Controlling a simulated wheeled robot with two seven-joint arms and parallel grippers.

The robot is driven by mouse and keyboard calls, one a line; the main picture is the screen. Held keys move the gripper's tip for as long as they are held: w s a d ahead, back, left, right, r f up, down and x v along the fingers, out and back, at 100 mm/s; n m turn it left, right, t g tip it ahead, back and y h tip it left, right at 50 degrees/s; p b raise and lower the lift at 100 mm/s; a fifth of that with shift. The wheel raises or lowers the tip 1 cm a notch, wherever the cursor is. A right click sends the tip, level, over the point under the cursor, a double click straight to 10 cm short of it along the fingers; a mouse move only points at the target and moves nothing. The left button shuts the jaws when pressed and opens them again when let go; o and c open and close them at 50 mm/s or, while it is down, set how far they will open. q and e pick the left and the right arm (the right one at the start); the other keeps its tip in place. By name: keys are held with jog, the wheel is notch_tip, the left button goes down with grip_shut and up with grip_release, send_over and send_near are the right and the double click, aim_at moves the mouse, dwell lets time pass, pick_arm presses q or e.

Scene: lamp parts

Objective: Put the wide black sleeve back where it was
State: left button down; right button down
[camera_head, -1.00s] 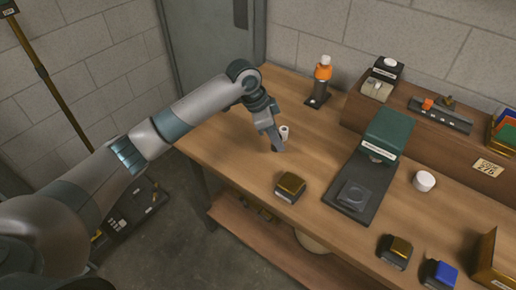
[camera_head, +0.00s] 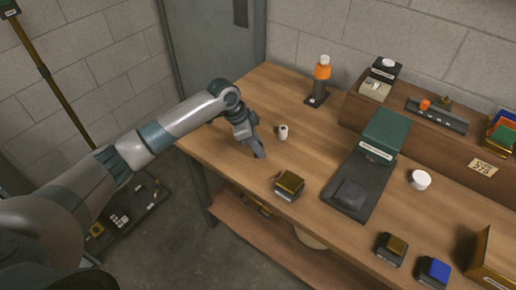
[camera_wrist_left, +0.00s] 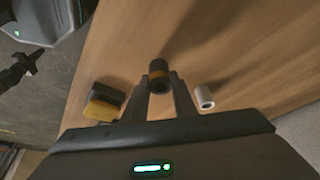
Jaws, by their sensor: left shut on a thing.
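In the left wrist view, a short black cylinder, which looks like the wide black sleeve (camera_wrist_left: 159,68), sits between the two fingertips of my left gripper (camera_wrist_left: 158,88). A brown-orange band shows around its middle. The left gripper is shut on it. In the head view my left gripper (camera_head: 259,153) points down over the left part of the bench, and the sleeve cannot be made out there. A small white hollow cylinder (camera_head: 283,132) stands right of the gripper, apart from it; it also shows in the left wrist view (camera_wrist_left: 205,97). My right gripper is not in view.
A black block with a gold top (camera_head: 289,185) lies near the front edge of the bench (camera_head: 215,150). A green-headed device on a dark base (camera_head: 372,170) and a white round cap (camera_head: 420,180) are to the right.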

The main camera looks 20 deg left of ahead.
pick_arm(q)
jog(key=shift+f, duration=1)
jog(key=shift+f, duration=0.15)
jog(key=c, duration=1.5)
grip_release()
jog(key=shift+o, duration=0.2)
jog(key=b+v, duration=0.2)
jog(key=v, duration=1)
jog(key=shift+s, duration=0.15)
